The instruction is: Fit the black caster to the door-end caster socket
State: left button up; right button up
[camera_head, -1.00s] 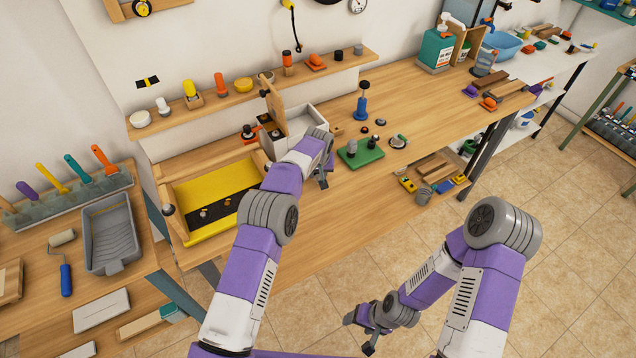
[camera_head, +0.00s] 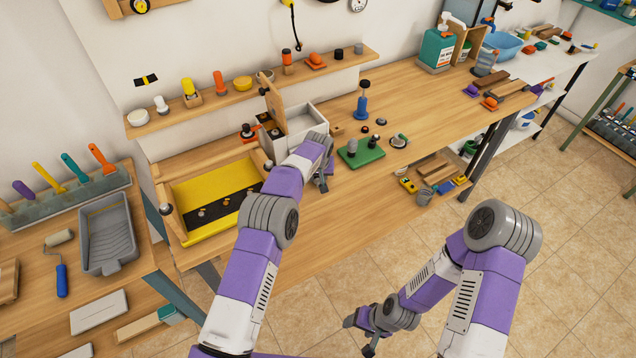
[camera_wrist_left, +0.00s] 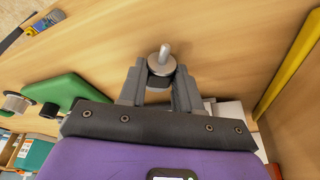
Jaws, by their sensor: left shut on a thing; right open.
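My left gripper (camera_head: 322,183) is above the bench in front of the white box. In the left wrist view it (camera_wrist_left: 160,80) is shut on a small caster (camera_wrist_left: 159,70) with a grey disc, dark body and bare metal stem pointing away from the palm. The caster is hidden or too small to tell in the head view. The white box (camera_head: 308,119) has an upright wooden flap (camera_head: 274,105) at its left and dark round parts beside it. I cannot tell which part is the door-end socket. My right gripper (camera_head: 359,335) is open and empty, low over the floor.
A green block (camera_head: 368,155) with knobs lies right of my left gripper. A blue-handled tool (camera_head: 362,104) stands behind it. A yellow tray (camera_head: 192,195) with a black strip lies at the left. The bench front right of the yellow tray is mostly clear.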

pick_arm(q)
jog(key=o, duration=1.1)
jog(key=shift+o, duration=0.2)
jog(key=v, duration=0.7)
jog(key=shift+s+r, duration=0.1)
jog(key=shift+r, duration=0.2)
